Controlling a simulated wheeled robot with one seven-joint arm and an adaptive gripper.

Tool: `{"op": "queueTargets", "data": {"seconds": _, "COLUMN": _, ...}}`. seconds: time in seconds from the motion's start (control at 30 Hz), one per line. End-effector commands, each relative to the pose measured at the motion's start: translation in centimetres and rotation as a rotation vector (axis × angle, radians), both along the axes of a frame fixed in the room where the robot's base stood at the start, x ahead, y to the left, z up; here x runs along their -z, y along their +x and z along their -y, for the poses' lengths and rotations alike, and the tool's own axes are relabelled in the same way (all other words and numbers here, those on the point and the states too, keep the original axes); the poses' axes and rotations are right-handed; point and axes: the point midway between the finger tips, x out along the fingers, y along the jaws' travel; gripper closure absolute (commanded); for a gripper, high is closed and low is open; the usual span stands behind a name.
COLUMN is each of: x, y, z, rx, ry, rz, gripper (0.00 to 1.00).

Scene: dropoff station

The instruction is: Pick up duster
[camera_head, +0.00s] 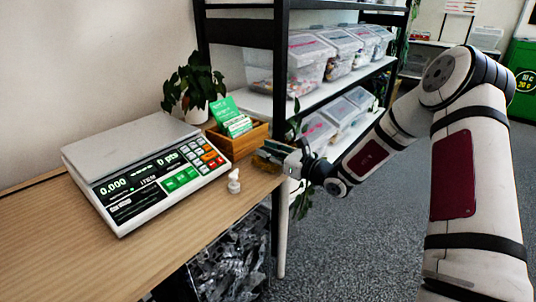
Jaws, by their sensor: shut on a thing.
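My gripper (281,157) is at the right end of the wooden table, near its edge, with my arm reaching in from the right. It is shut on a small dark and yellowish-brown thing, which I take to be the duster (265,163). Much of the duster is hidden by the gripper, and its shape is hard to make out. I cannot tell whether it touches the table top (165,235).
A wooden box (238,145) with green cards stands just left of the gripper. A small white bottle (234,182) and a weighing scale (147,175) are farther left. A potted plant (194,83) stands behind. A black-framed shelf (320,95) with clear bins is beyond the table.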

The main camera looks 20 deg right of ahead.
Motion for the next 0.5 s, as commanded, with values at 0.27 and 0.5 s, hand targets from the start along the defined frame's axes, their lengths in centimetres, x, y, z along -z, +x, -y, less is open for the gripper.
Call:
{"op": "queueTargets", "data": {"seconds": 0.27, "x": -3.5, "y": 0.0, "z": 0.0, "rx": 0.000, "ry": -0.002, "rz": 0.003, "gripper": 1.00}}
{"op": "queueTargets", "data": {"seconds": 0.5, "x": -3.8, "y": -5.6, "z": 0.0, "rx": 0.001, "ry": 0.001, "rz": -0.004, "gripper": 1.00}}
